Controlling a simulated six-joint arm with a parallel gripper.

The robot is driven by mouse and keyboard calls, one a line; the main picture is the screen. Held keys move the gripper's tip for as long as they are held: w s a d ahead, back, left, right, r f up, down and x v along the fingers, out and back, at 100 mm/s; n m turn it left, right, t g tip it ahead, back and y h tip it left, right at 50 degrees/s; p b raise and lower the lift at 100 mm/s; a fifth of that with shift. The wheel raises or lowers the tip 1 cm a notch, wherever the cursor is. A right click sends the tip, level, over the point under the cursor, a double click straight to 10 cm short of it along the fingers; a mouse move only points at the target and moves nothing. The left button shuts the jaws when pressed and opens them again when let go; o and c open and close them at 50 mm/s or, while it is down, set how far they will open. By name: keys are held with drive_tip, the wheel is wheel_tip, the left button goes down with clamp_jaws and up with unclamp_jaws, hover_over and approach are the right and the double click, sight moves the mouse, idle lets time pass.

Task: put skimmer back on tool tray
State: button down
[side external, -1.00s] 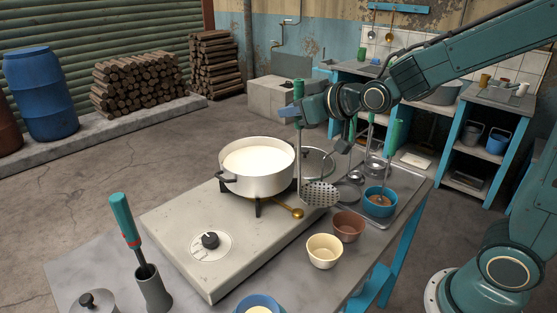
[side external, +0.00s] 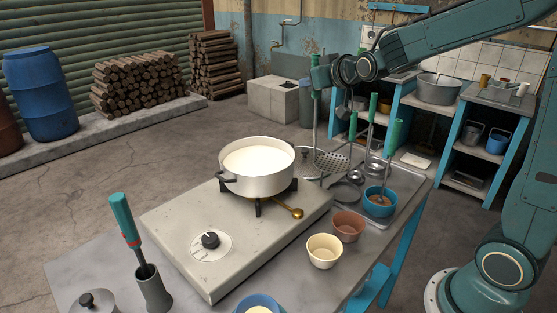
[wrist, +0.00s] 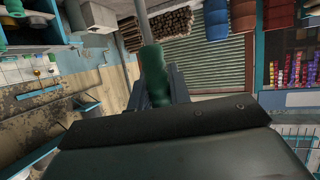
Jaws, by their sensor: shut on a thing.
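My gripper (side external: 318,78) is shut on the green handle of the skimmer (side external: 332,160). The skimmer hangs upright with its perforated disc low, above the far part of the metal tool tray (side external: 408,200). I cannot tell whether the disc touches anything there. In the wrist view the green handle (wrist: 154,75) sits between the jaws, and the disc is out of sight. The tray holds other green-handled tools, such as the ladle (side external: 357,177), and a blue bowl (side external: 380,205).
A white pot (side external: 258,182) of milk stands on the burner left of the tray. A brown bowl (side external: 347,232) and a cream bowl (side external: 324,258) stand at the tray's near left. A tool holder (side external: 153,290) stands at the near left.

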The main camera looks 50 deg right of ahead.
drive_tip(key=d+r+m+g+h, duration=0.2)
drive_tip(key=d+r+m+h, duration=0.15)
drive_tip(key=d, duration=1.05)
wheel_tip(320, 180, down, 16)
drive_tip(key=shift+w+a, duration=0.15)
drive_tip(key=shift+w, duration=0.1)
drive_tip(key=shift+f, duration=2.35)
drive_tip(key=c, duration=1.3)
unclamp_jaws()
